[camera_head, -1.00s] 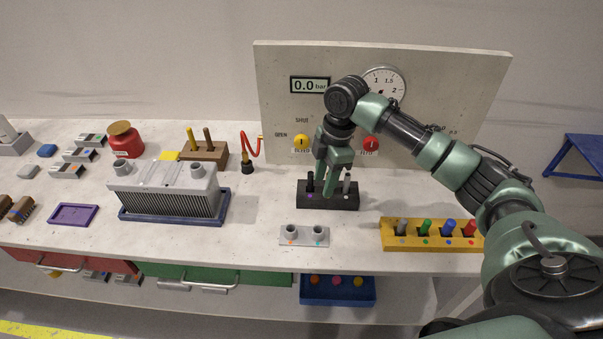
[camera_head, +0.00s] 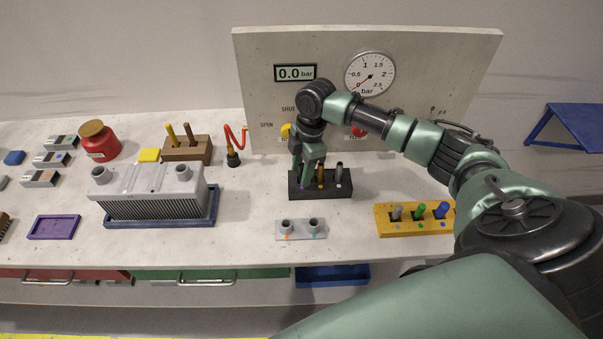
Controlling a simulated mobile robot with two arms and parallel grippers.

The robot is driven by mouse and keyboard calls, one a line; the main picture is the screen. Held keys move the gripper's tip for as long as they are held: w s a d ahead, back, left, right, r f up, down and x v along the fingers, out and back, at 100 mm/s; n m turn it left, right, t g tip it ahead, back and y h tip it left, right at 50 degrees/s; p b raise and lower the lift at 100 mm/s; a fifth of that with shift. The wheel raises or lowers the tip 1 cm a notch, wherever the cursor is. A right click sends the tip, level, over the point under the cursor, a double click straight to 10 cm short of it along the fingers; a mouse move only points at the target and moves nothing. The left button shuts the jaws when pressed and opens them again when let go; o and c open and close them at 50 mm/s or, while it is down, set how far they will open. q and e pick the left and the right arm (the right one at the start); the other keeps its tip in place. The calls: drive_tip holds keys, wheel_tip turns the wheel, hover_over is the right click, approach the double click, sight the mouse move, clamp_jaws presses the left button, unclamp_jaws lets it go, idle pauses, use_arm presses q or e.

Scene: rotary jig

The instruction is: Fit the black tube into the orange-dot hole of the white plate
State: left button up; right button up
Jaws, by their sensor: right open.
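The white plate (camera_head: 301,235) lies on the bench in front of the black rack. It has two raised grey holes; the left one has an orange dot (camera_head: 286,237) and the right one a teal dot. The black rack (camera_head: 325,191) holds a brass tube (camera_head: 320,174) in the middle and a grey tube (camera_head: 339,173) at the right. My right gripper (camera_head: 304,176) is open, pointing down at the rack's left end. The black tube stood in that slot earlier; now the gripper hides most or all of it. I cannot tell whether the fingers touch it. My left gripper is out of view.
A yellow rack (camera_head: 388,231) with colored pegs stands right of the plate, partly behind my arm. A grey finned block (camera_head: 150,197) in a blue tray is at the left. The gauge panel (camera_head: 440,60) rises behind. Bench around the white plate is clear.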

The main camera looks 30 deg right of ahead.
drive_tip(key=shift+f, duration=0.1)
clamp_jaws()
